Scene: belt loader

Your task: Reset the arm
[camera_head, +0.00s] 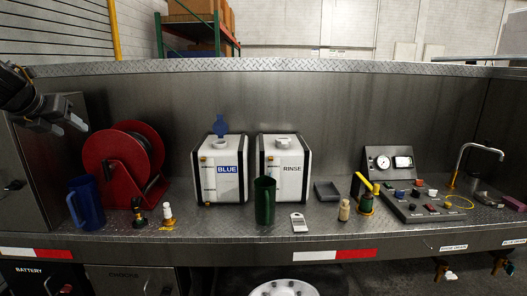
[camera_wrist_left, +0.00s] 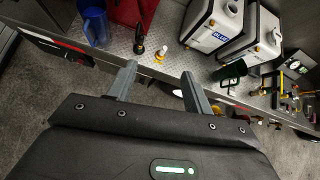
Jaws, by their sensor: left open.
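My left gripper (camera_head: 72,119) is at the far left of the head view, raised in front of the grey cabinet and above the blue jug. Its two fingers also show in the left wrist view (camera_wrist_left: 157,80), spread apart with nothing between them. The fingers point toward the bench, which lies beyond them. My right gripper is in neither view.
A metal bench (camera_head: 250,226) holds a blue jug (camera_head: 88,204), red hose reel (camera_head: 115,165), BLUE tank (camera_head: 208,180), RINSE tank (camera_head: 291,182), green jug (camera_head: 264,200), small bottles and a control panel (camera_head: 425,204). A faucet (camera_head: 463,158) stands at right.

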